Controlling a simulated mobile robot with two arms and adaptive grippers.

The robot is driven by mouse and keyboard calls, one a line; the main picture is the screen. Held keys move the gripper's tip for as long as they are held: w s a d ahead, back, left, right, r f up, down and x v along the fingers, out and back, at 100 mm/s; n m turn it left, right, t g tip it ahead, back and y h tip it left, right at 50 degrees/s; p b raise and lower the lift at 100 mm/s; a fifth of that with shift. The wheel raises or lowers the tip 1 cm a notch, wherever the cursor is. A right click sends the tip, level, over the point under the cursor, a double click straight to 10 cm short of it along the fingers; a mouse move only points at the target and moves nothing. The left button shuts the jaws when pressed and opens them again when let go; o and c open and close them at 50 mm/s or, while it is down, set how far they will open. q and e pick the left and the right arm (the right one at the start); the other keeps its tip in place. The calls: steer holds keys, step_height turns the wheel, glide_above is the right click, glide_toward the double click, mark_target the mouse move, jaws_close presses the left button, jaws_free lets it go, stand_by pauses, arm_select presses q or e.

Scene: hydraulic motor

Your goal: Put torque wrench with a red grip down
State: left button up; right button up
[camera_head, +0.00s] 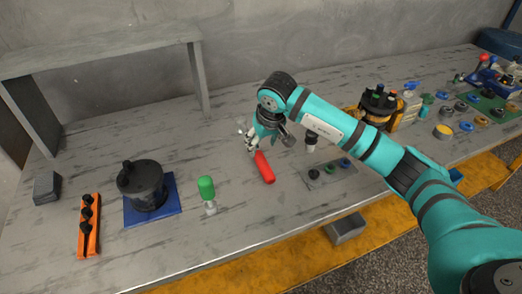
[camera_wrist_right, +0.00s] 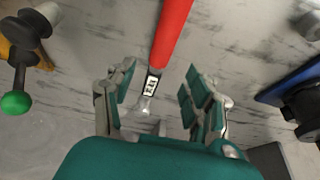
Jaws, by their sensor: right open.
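The torque wrench with a red grip (camera_head: 264,167) lies on the grey bench. In the right wrist view its red grip (camera_wrist_right: 172,30) comes in from the top and its metal end reaches down between the fingers. My right gripper (camera_head: 248,140) is at the wrench's metal end, just beyond the red grip. In the right wrist view my right gripper (camera_wrist_right: 160,98) is open, with one finger on each side of the metal end and visible gaps. My left gripper is not in view.
A green-handled tool (camera_head: 206,187) stands left of the wrench. A dark motor (camera_head: 147,187) sits on a blue mat (camera_head: 166,207). An orange rack (camera_head: 88,232) is at far left. A small plate with round parts (camera_head: 330,174) lies right of the wrench.

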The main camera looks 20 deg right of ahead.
steer(key=v, duration=0.7)
stand_by(0.3)
